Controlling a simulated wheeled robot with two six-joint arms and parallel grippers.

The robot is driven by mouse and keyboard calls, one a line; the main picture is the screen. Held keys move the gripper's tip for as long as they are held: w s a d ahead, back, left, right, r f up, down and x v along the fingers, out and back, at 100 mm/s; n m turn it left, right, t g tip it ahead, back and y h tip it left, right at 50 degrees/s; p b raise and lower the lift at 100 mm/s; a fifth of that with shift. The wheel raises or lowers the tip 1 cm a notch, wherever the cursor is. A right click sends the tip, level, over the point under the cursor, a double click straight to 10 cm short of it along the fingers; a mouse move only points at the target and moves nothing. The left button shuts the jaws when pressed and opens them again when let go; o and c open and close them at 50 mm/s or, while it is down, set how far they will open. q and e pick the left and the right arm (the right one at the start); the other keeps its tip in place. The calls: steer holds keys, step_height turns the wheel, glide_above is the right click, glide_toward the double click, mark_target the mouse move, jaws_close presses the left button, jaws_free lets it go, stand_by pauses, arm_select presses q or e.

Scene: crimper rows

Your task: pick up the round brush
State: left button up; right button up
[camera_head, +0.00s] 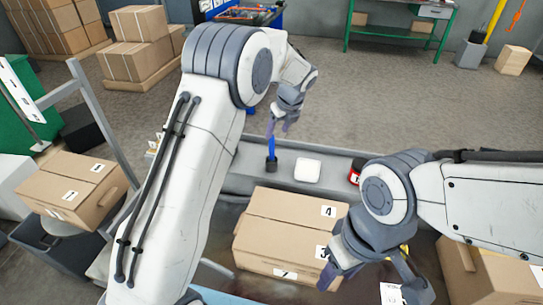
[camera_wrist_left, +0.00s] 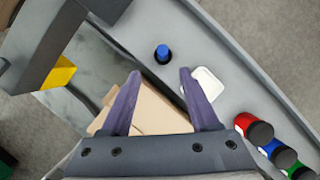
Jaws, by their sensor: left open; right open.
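The round brush, as far as I can tell, is the upright item with a blue handle and black lower end (camera_head: 271,148) on the grey ledge. In the left wrist view it shows from above as a blue top on a dark round body (camera_wrist_left: 162,53). My left gripper (camera_head: 279,126) is open just above it in the head view. In the left wrist view the open purple fingers (camera_wrist_left: 159,74) have the brush just beyond their tips, between their lines, with nothing held. My right gripper (camera_head: 364,283) is open over the cardboard boxes, apart from the brush.
A white square item (camera_head: 308,170) lies on the ledge beside the brush. A cardboard box (camera_head: 283,225) sits in front of the ledge. Open floor lies beyond.

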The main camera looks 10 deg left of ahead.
mark_target(273, 141)
arm_select(q)
steer(key=x, duration=0.5)
steer(key=shift+w+a+f, duration=0.1)
steer(key=shift+w+a, duration=0.05)
steer(key=x, duration=0.3)
steer(key=p+x, duration=0.1)
steer(key=x, duration=0.1)
steer(key=shift+w+f, duration=0.1)
steer(key=shift+w, duration=0.2)
jaws_close()
